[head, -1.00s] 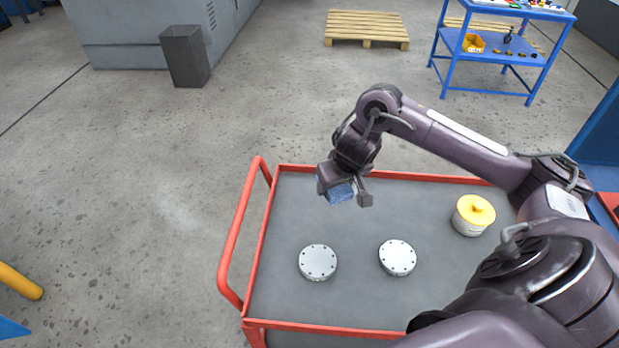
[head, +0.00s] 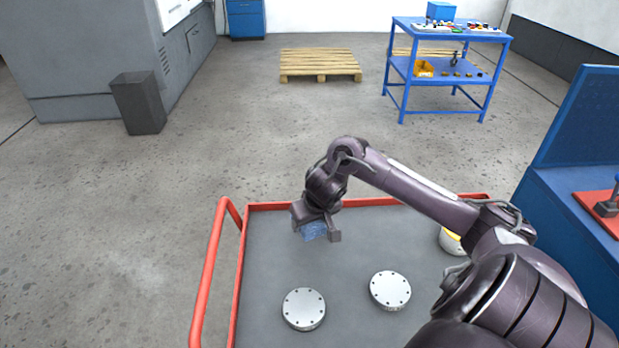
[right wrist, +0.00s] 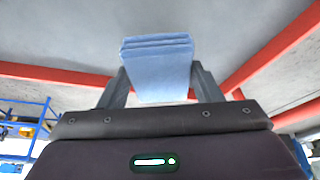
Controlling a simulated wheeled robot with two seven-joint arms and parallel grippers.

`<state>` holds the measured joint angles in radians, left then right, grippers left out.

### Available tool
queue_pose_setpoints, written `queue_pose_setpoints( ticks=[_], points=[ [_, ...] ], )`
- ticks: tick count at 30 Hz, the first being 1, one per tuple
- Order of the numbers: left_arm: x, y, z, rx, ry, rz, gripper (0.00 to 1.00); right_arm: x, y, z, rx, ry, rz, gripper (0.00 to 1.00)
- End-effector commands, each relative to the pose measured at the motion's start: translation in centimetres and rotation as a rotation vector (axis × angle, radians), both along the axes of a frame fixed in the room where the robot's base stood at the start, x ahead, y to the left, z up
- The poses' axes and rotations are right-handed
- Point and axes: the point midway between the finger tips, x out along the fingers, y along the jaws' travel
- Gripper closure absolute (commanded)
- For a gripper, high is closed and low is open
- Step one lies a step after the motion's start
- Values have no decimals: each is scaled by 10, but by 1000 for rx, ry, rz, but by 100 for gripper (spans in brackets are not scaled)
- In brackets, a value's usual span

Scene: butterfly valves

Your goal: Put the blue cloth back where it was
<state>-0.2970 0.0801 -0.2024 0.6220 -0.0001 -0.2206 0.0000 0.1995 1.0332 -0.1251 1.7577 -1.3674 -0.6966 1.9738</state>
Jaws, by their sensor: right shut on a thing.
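The blue cloth (head: 314,231) is a small folded pad held by my right gripper (head: 318,233) above the far left part of the grey cart top. In the right wrist view the folded cloth (right wrist: 158,68) sits between the two fingers, its layered edge pointing away from the palm. The right gripper is shut on it. My left gripper is not in view.
The cart (head: 262,275) has a red rim and a red handle at left. Two silver bolted discs (head: 303,309) (head: 390,290) lie on it. A yellow-topped round part (head: 452,241) is partly hidden behind my right arm. A blue bench (head: 575,215) stands at right.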

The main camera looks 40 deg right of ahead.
Motion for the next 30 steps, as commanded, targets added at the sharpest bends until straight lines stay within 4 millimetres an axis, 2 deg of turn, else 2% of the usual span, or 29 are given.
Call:
queue_pose_setpoints(
  ticks=[3,12,25,26,30],
  points=[
    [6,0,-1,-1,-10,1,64,0,1,-10,2,-1,1,66],
    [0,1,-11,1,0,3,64,0,1,-50,2,1,1,66],
    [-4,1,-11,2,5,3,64,0,1,-56,1,0,2,66],
    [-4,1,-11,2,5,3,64,0,1,-56,1,-1,2,39],
    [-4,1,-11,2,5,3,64,0,1,-56,1,-1,2,21]
  ],
)
